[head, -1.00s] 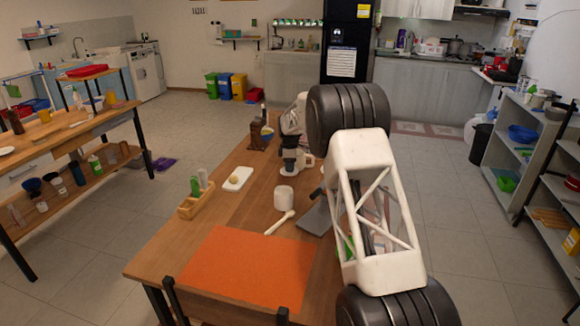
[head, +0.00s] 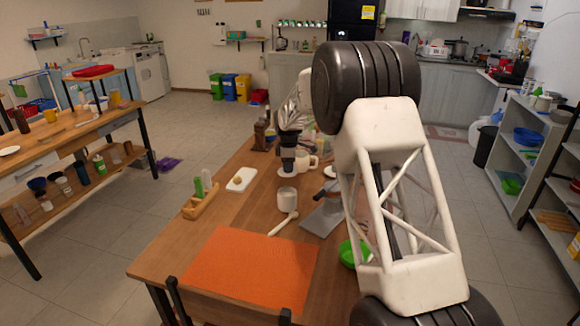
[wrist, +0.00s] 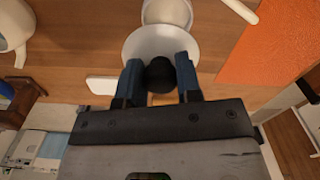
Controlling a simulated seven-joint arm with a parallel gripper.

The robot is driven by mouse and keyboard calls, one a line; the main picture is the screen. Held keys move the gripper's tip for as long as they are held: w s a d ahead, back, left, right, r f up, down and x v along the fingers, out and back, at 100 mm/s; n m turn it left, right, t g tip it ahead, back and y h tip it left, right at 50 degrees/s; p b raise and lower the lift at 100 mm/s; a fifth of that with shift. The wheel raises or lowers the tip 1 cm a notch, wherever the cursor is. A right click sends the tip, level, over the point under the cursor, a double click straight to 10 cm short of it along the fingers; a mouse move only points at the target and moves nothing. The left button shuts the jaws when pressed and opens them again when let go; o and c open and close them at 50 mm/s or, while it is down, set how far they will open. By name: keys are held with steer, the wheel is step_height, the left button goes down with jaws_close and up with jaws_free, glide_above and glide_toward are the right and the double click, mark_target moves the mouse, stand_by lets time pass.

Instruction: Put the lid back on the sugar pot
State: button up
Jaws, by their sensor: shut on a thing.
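The sugar pot (head: 287,201) is a small white round pot standing open on the wooden table. It also shows at the top edge of the wrist view (wrist: 167,12), partly cut off. The lid is a pale round disc with a black knob; it shows in the wrist view (wrist: 148,44) and in the head view (head: 286,173). My gripper (wrist: 159,66) is shut on the lid's black knob, a blue finger on each side. In the head view it hangs behind the pot, with the lid below it. The lid is apart from the pot; its exact height is unclear.
A pale-handled utensil (head: 281,225) lies in front of the pot. An orange mat (head: 250,270) covers the near table. A wooden rack (head: 200,206) and white board (head: 241,179) stand left, a cream mug (head: 303,162) behind, a green bowl (head: 347,255) right.

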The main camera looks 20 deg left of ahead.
steer(key=shift+s+r, duration=0.2)
steer(key=shift+s, duration=0.3)
steer(key=shift+f, duration=0.15)
step_height(320, 180, down, 7)
stand_by(1.2)
steer(key=shift+f, duration=0.65)
stand_by(2.3)
steer(key=o, duration=1)
steer(key=shift+d+r, duration=0.1)
steer(key=shift+r, duration=3.8)
